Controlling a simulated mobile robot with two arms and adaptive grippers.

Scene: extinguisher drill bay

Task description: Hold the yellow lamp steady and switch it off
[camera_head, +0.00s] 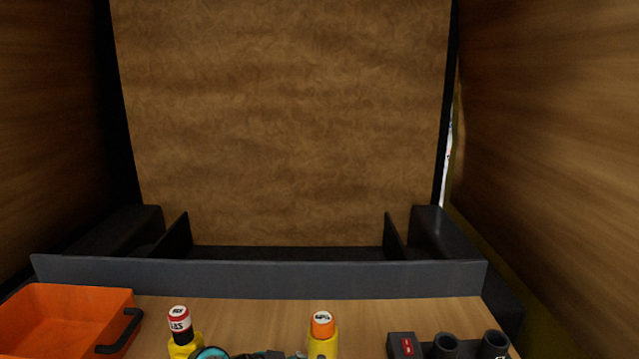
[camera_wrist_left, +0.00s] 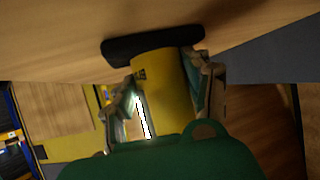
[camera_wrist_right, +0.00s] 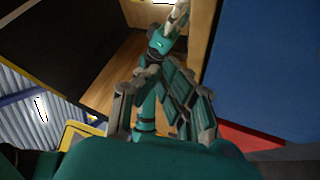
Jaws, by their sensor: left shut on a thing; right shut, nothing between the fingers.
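A yellow lamp body (camera_wrist_left: 165,85) with a wide black end (camera_wrist_left: 120,50) shows in the left wrist view. My left gripper (camera_wrist_left: 163,78) is shut on it, one finger on each side. In the head view a yellow object with an orange cap (camera_head: 322,345) stands at the bottom middle, with teal and dark gripper parts just left of it. It looks like the same lamp, but its lower part is cut off by the frame. My right gripper (camera_wrist_right: 152,88) is shut and empty in the right wrist view. The lamp's switch cannot be made out.
An orange bin (camera_head: 60,290) with a black handle stands at left. A yellow object with a red, white and black top (camera_head: 180,325) stands beside it. A black holder with round tubes (camera_head: 445,345) is at right. A grey ledge (camera_head: 260,278) runs behind the wooden table (camera_head: 250,310).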

